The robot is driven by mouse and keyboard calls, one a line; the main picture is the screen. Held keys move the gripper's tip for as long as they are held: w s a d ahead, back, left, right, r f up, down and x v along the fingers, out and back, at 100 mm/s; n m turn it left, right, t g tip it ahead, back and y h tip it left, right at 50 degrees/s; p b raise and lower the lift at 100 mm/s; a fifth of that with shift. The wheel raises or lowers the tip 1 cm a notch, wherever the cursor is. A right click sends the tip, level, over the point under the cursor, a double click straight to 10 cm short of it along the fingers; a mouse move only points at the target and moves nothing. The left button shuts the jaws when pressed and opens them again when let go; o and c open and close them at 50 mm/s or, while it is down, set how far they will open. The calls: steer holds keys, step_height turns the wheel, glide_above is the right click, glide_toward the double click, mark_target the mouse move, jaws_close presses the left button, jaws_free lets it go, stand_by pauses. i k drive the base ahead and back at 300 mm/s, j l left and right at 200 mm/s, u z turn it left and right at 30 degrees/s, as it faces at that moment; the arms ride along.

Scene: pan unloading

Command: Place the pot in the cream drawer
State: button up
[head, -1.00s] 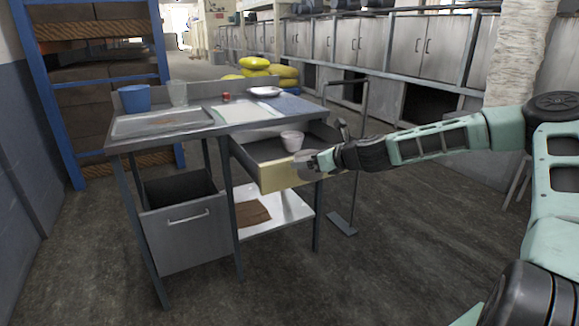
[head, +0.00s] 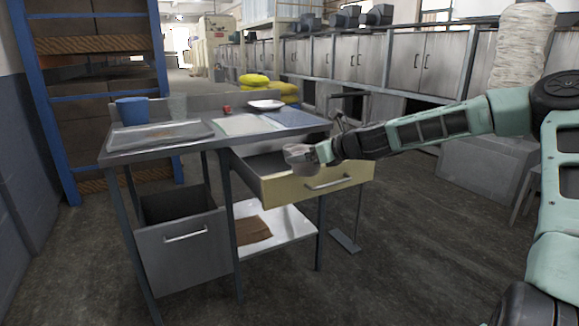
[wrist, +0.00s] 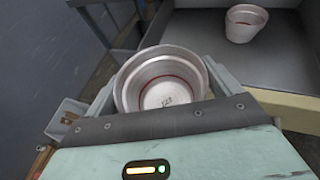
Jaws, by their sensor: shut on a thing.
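The pot is a small silvery metal pot with tapered sides. In the head view the pot (head: 297,157) is at the end of my arm, seen against the open drawer. My gripper (head: 320,152) is shut on it; in the wrist view the pot (wrist: 160,80) sits between the fingers with its open top facing the camera. The cream drawer (head: 318,184) is pulled out under the table. The wrist view shows its grey interior and cream front edge (wrist: 290,106) to the right of the held pot. A second, pale pot (wrist: 245,23) stands inside the drawer; the head view hides it.
The metal table (head: 200,143) carries a blue container (head: 132,111), a clear cup (head: 178,107), a small red item (head: 227,109) and a white dish (head: 265,105). A grey bin drawer (head: 185,250) is below left. A thin stand (head: 345,240) is on the floor at right.

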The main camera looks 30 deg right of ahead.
mark_target(271, 171)
steer(key=i, duration=0.85)
